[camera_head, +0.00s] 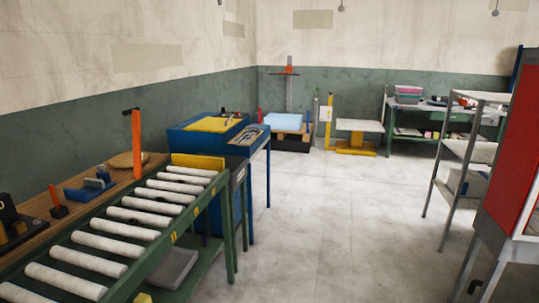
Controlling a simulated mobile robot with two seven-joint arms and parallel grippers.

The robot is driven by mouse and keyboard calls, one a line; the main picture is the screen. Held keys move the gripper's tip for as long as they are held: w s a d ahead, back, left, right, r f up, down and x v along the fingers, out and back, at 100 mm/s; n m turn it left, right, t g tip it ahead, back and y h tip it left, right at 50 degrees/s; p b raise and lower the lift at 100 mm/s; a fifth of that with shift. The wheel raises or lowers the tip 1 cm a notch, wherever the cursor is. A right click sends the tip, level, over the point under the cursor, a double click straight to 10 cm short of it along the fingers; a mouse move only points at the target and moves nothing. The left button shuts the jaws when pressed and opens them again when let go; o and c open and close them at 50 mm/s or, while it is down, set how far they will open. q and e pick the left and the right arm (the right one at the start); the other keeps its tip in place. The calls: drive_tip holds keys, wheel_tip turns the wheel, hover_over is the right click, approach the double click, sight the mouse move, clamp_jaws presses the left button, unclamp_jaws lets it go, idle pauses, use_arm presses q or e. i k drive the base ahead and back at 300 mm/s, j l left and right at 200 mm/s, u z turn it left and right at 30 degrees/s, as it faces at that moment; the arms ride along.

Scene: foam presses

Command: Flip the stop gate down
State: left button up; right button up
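A green-framed roller conveyor (207,192) with pale rollers runs from the lower left toward the middle. At its far end a yellow plate (198,161) stands up across the rollers; it looks like the stop gate, in the raised position. An orange upright post (136,143) with a black top piece stands beside the conveyor on its left. Neither of my grippers shows in the head view.
A wooden bench (35,204) with small tools lines the left wall. A blue workbench (205,137) stands beyond the conveyor. Grey shelving (451,175) and a red cabinet (512,150) stand at right. The central floor is clear.

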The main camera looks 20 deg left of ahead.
sight(136, 112)
drive_tip(key=i+u, duration=0.2)
drive_tip(key=u, duration=0.15)
drive_tip(key=i+l+u, duration=0.1)
drive_tip(key=u, duration=0.25)
drive_tip(key=i+l+u, duration=0.1)
drive_tip(key=i+u, duration=0.25)
drive_tip(key=k+u, duration=0.1)
drive_tip(key=u, duration=0.65)
drive_tip(key=i+l+u, duration=0.1)
drive_tip(key=u, duration=0.25)
drive_tip(key=l+u, duration=0.1)
drive_tip(key=u, duration=0.25)
drive_tip(key=i+l+u, duration=0.1)
drive_tip(key=u, duration=0.25)
drive_tip(key=i+l+u, duration=0.1)
drive_tip(key=l+u, duration=0.2)
drive_tip(key=l, duration=0.15)
drive_tip(key=l+u, duration=0.3)
drive_tip(key=l, duration=0.2)
drive_tip(key=l+u, duration=0.2)
drive_tip(key=l, duration=2.05)
